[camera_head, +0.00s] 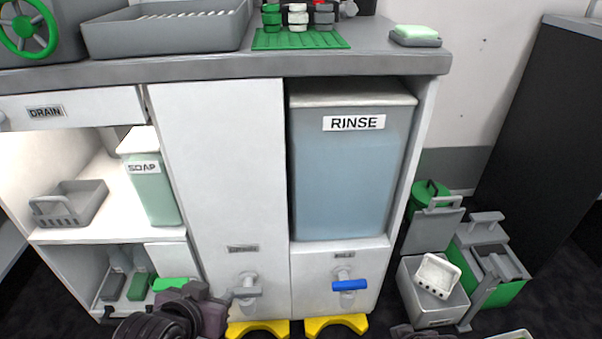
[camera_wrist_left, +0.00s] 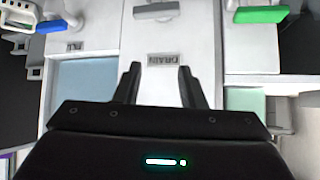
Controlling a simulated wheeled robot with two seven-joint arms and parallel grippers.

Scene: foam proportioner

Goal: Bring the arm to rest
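My left gripper (camera_head: 216,299) is low in the head view, in front of the cabinet and just left of the grey-handled tap (camera_head: 247,291). In the left wrist view its two dark fingers (camera_wrist_left: 159,70) stand apart with nothing between them. The white cabinet panel and its small label (camera_wrist_left: 163,60) show beyond the fingers. The grey tap handle (camera_wrist_left: 155,10) is at the top of that view, clear of the fingers. A small dark part at the bottom edge of the head view may be my right arm; its fingers cannot be made out.
A blue-handled tap (camera_head: 349,284) is below the RINSE tank (camera_head: 352,170). Yellow feet (camera_head: 336,325) stick out at the floor. A SOAP container (camera_head: 152,185) stands on the left shelf. Grey bins (camera_head: 433,306) and a green box (camera_head: 488,262) crowd the right floor. The upper cabinet front is clear.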

